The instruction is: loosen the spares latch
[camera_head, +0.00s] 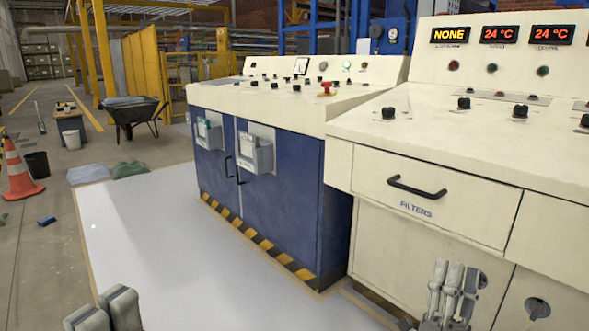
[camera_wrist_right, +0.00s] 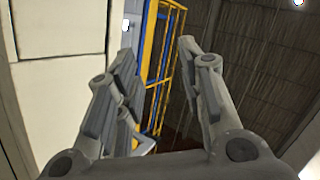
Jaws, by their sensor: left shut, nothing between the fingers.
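No label reading spares shows in either view. Two round, dark-centred latches sit on the lower cream panels of the right console in the head view: one right latch (camera_head: 537,309) near the bottom edge, and one left latch (camera_head: 482,279) partly behind my right gripper. I cannot tell which is the spares latch. My right gripper (camera_head: 453,280) is in front of the lower panel, close to the left latch; contact cannot be told. In the right wrist view it (camera_wrist_right: 160,62) is open with nothing between its fingers. My left gripper (camera_head: 104,308) is shut and empty at bottom left.
Above the latches is a drawer marked FILTERS (camera_head: 428,195) with a black handle (camera_head: 417,188). A blue cabinet (camera_head: 290,215) with a striped base stands to the left. A traffic cone (camera_head: 18,172) and wheelbarrow (camera_head: 130,110) are farther off. The pale floor mat (camera_head: 170,235) is clear.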

